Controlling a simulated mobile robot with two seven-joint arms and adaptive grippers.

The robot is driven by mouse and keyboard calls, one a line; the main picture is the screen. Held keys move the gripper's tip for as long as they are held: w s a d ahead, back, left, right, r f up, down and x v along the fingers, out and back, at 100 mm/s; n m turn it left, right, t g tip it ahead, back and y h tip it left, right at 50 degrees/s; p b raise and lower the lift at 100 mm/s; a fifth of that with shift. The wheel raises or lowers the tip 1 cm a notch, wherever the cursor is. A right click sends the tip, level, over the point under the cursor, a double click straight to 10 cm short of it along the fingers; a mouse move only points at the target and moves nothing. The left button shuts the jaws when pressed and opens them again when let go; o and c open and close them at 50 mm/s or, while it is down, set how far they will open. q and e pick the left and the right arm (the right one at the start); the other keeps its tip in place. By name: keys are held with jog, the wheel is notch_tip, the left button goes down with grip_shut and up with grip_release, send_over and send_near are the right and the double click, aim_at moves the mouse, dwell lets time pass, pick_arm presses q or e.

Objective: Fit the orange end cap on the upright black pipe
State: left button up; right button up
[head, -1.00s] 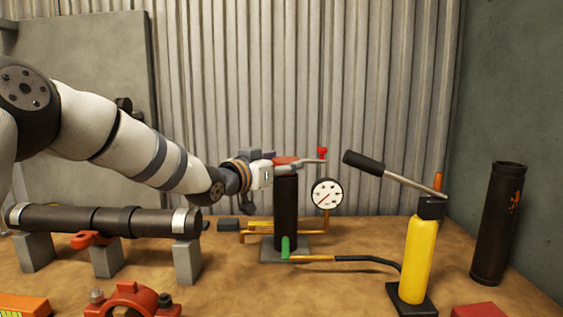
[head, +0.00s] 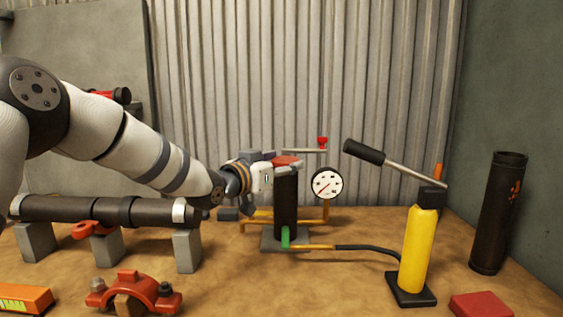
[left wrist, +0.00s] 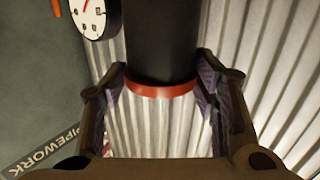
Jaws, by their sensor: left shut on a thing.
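The upright black pipe (head: 286,208) stands on a grey base plate. My left gripper (head: 273,168) is at its top, coming in from the left. It is shut on the orange end cap (head: 288,160), which shows as a flat orange-red shape at the pipe's top end. In the left wrist view the cap (left wrist: 161,90) is a thin orange band between the two fingers, right at the end of the black pipe (left wrist: 160,40). I cannot tell whether the cap is seated or just above the rim. My right gripper is not in view.
A pressure gauge (head: 327,184) and a red-knobbed lever (head: 322,143) stand close behind the pipe on the right. A yellow hand pump (head: 417,250) is further right, its hose running to the pipe base. A horizontal pipe (head: 95,211) rests on grey blocks at left.

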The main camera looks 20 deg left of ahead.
pick_arm(q)
jog(key=o, duration=1.4)
jog(key=v, duration=1.2)
